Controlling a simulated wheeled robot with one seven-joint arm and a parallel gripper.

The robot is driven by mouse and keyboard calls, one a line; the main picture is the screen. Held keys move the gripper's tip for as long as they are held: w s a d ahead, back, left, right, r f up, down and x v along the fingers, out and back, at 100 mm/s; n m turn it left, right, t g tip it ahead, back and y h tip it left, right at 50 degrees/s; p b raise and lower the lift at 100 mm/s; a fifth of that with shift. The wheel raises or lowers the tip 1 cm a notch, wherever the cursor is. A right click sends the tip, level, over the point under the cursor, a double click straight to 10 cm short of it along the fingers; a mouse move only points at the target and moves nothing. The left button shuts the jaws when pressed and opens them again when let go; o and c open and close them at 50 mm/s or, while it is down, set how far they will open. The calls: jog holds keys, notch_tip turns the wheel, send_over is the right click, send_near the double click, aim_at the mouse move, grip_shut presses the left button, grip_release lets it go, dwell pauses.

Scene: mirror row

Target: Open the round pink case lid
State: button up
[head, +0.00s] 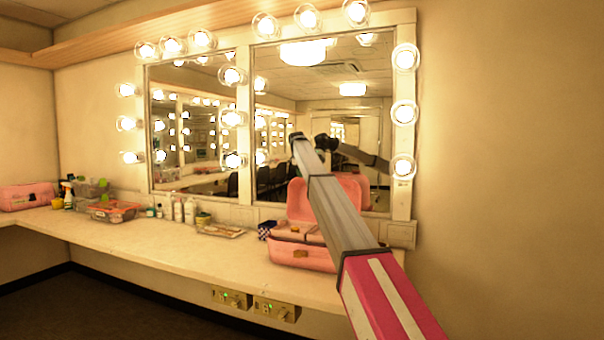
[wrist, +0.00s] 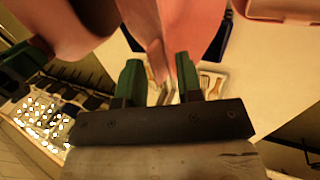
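The pink case (head: 302,258) with rounded corners stands on the counter below the right mirror. Its lid (head: 350,190) stands raised at the back, and items show inside the case. In the wrist view, my gripper (wrist: 158,78) has two green fingers standing apart. Pink surfaces (wrist: 180,25) of the case fill the top, and a pink edge shows just beyond and between the fingers. I cannot tell whether it touches them.
The counter (head: 150,235) holds bottles (head: 190,210), a small tray (head: 220,230), plastic boxes (head: 113,210) and another pink case (head: 27,196) at far left. A dark checked item (head: 266,229) sits beside the case. The mirror (head: 330,110) rises close behind. The counter's left-middle front is clear.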

jog(key=shift+r, duration=0.1)
jog(key=v, duration=1)
jog(key=shift+r, duration=0.3)
jog(key=shift+s, duration=0.15)
